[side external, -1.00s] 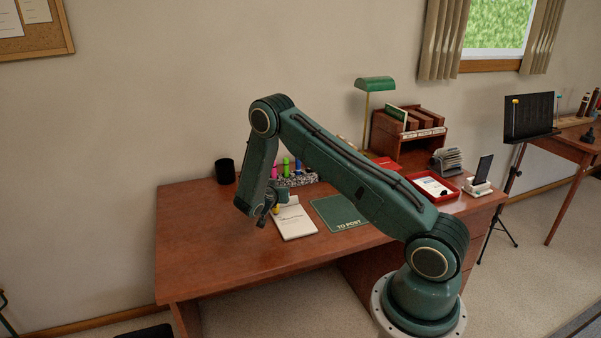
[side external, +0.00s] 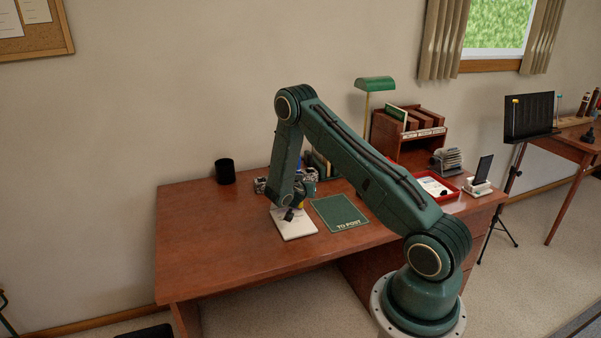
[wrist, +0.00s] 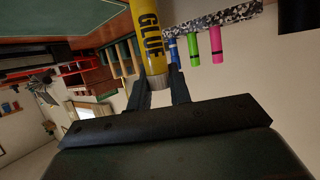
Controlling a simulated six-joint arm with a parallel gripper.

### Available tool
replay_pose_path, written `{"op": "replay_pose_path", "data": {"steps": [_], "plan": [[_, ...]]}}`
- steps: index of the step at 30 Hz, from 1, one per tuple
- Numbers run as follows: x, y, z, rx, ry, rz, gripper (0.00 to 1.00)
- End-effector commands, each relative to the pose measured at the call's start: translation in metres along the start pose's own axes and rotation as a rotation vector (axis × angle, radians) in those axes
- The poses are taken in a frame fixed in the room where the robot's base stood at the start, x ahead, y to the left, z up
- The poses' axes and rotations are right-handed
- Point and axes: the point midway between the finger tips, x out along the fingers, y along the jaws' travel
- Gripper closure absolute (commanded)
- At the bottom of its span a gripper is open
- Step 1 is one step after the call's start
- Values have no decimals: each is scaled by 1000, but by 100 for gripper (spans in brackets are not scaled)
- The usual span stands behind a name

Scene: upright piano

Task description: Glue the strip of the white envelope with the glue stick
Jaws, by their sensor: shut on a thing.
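The white envelope (side external: 297,230) lies flat on the desk, to the left of the green mat. My arm covers its far part in the side view, and I cannot make out its glue strip. My gripper (side external: 290,214) is low over the envelope, tilted. In the wrist view my gripper (wrist: 160,90) is shut on the yellow glue stick (wrist: 149,25), labelled GLUE. I cannot tell whether the glue stick's tip touches the envelope.
The green TO POST mat (side external: 338,212) lies right of the envelope. A speckled holder (wrist: 212,17) with colored markers (wrist: 193,48) stands behind. A black cup (side external: 225,171) is at the back left. A red tray (side external: 452,194) is at right. The desk's left front is clear.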

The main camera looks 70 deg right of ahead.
Motion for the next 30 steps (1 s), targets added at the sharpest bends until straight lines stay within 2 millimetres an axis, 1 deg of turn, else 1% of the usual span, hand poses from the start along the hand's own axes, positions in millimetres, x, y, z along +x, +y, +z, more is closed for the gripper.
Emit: {"op": "replay_pose_path", "data": {"steps": [1,21,28,30], "plan": [[-3,-8,2,-1,0,-8,100],[-30,-63,12,-1,0,-7,100],[-38,-81,16,-1,1,-7,100],[-40,-80,11,1,1,-4,100]]}}
